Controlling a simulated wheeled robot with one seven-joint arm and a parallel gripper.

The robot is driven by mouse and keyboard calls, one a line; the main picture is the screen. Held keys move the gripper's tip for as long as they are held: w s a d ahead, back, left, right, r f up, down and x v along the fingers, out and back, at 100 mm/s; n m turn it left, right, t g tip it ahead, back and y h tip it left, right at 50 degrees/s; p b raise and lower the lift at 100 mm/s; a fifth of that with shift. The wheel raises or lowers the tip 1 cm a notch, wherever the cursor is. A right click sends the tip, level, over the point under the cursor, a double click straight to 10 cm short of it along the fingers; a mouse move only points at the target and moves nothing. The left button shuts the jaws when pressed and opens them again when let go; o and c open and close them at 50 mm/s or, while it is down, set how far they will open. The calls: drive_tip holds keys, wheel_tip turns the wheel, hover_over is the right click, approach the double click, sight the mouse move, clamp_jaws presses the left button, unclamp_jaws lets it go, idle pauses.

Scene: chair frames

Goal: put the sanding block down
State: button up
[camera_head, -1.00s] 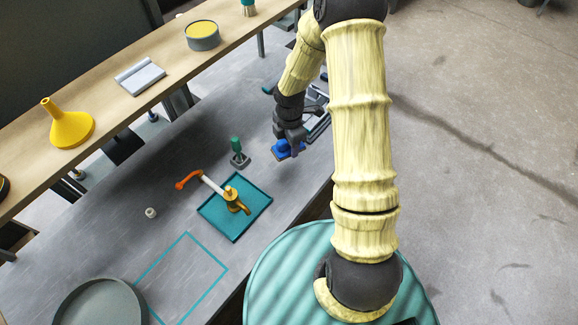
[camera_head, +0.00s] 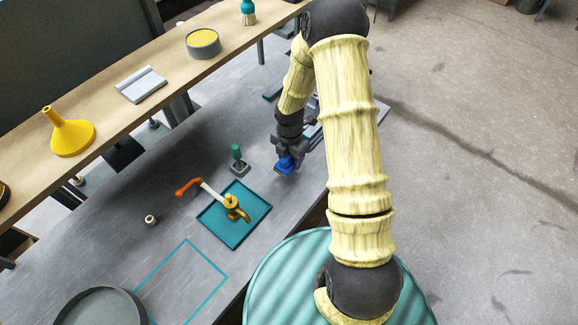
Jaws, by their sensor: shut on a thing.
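The sanding block (camera_head: 286,164) is blue and small in the head view, right of centre over the grey workbench. My gripper (camera_head: 290,153) is shut on it from above. My arm comes down from the upper right, and the gripper hides part of the block. I cannot tell whether the block touches the bench top or hangs just above it.
A teal tray (camera_head: 234,232) holds a brass-coloured clamp-like tool with an orange handle. A green-handled stamp-like tool (camera_head: 238,160) stands left of my gripper. A teal outlined square (camera_head: 182,283) on the bench is empty. A grey round dish (camera_head: 102,306) is at the lower left.

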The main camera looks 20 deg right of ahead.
sight(290, 167)
drive_tip(key=shift+f, duration=0.45)
drive_tip(key=shift+f, duration=0.1)
drive_tip(key=shift+f+p, duration=0.45)
drive_tip(key=shift+f, duration=1.55)
drive_tip(key=shift+f, duration=0.2)
drive_tip(key=o, duration=1)
wheel_tip(290, 167, up, 12)
drive_tip(key=shift+r+b, duration=0.2)
drive_tip(key=shift+b, duration=0.9)
